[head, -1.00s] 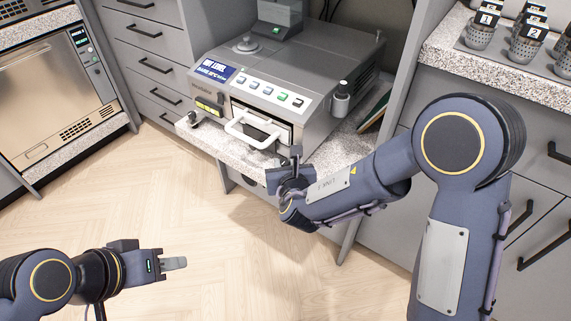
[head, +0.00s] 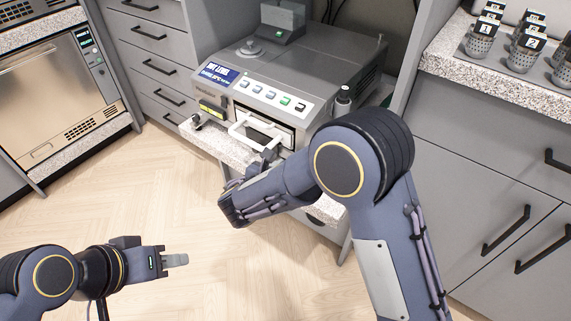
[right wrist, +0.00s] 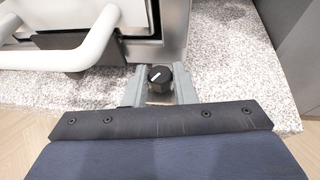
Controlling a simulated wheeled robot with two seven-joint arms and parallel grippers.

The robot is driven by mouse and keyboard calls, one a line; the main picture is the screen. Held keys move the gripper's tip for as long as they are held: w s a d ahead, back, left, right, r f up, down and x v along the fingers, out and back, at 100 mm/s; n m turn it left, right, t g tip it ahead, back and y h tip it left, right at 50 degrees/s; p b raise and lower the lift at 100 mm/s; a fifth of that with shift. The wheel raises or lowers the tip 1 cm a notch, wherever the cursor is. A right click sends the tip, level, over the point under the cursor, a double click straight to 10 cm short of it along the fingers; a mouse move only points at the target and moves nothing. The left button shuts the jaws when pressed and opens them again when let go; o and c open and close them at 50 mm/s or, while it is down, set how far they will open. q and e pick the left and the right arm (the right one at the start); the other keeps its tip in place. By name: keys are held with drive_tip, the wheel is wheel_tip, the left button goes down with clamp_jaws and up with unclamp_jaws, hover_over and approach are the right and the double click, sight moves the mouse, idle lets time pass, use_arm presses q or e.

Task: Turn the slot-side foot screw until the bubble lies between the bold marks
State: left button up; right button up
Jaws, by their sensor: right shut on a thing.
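The steriliser (head: 290,70) stands on a speckled shelf, its display (head: 219,75) reading "NOT LEVEL". A small yellow-green vial (head: 212,108) is on its front left; the bubble is too small to make out. In the right wrist view a black foot screw knob (right wrist: 159,77) with a white pointer line sits right of the slot's white handle. My right gripper (right wrist: 159,90) is shut on this knob, a finger on each side. In the head view my right gripper (head: 265,163) and forearm hide it.
Another dark foot screw (head: 196,121) shows at the front left corner. The white handle (head: 262,133) juts out close to my right gripper. Grey drawers (head: 150,50) stand left, a counter with several labelled cups (head: 522,50) right. The floor is clear.

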drive_tip(key=shift+w+a+r+m+g+h+p, duration=0.1)
drive_tip(key=shift+m+g+h+p, duration=0.45)
drive_tip(key=shift+m+h, duration=0.3)
drive_tip(key=shift+a+m+g+h+p, duration=0.1)
drive_tip(key=shift+m+g+h+p, duration=0.35)
drive_tip(key=shift+m+g+h, duration=0.3)
drive_tip(key=shift+m+h, duration=0.3)
drive_tip(key=o, duration=0.7)
drive_tip(key=p+v, duration=0.2)
drive_tip(key=v, duration=0.5)
drive_tip(key=shift+s+a, duration=0.2)
drive_tip(key=shift+a, duration=0.05)
drive_tip(key=shift+r, duration=0.15)
